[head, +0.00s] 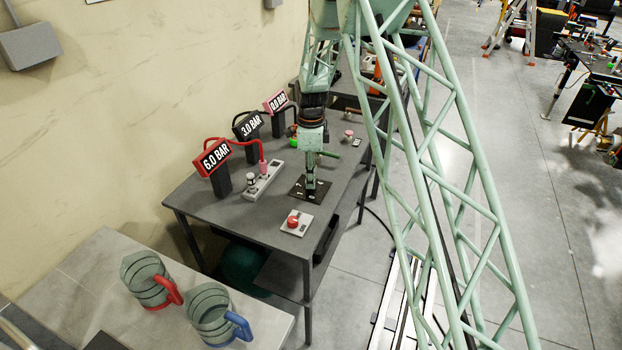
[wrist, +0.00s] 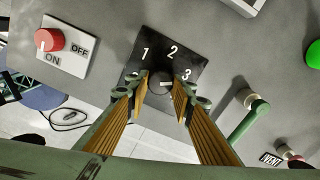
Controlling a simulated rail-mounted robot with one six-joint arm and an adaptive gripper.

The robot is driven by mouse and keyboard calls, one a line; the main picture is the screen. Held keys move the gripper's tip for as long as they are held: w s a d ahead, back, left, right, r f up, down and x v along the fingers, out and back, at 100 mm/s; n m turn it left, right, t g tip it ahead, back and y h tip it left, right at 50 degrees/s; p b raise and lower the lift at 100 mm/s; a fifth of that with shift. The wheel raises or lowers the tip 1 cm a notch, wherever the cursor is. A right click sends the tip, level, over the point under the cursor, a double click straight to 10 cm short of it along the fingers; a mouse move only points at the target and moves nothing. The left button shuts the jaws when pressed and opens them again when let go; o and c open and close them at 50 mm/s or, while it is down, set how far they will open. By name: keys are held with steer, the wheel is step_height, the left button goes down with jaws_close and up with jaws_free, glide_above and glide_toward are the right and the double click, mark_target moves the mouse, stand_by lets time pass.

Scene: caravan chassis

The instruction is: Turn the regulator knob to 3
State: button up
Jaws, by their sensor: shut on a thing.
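The regulator knob (wrist: 158,82) is dark and round, on a black dial plate (wrist: 140,60) marked 1, 2 and 3. Its white mark points right, toward the side of the 3. My gripper (wrist: 161,94) is shut on the knob, with one ridged finger on each side of it. In the head view my gripper (head: 310,184) reaches down to the dial plate (head: 298,192) on the dark table, and it hides the knob there.
A red ON/OFF switch (head: 293,221) stands in front of the dial. Displays read 6.0 BAR (head: 213,157), 3.0 BAR (head: 248,126) and 0.0 BAR (head: 278,101). A green lever (wrist: 243,124) is right of the dial in the wrist view, near a VENT label (wrist: 271,159).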

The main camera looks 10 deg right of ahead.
steer(key=o, duration=0.8)
steer(key=shift+o, duration=0.2)
steer(key=shift+r, duration=0.1)
step_height(320, 180, up, 12)
stand_by(0.6)
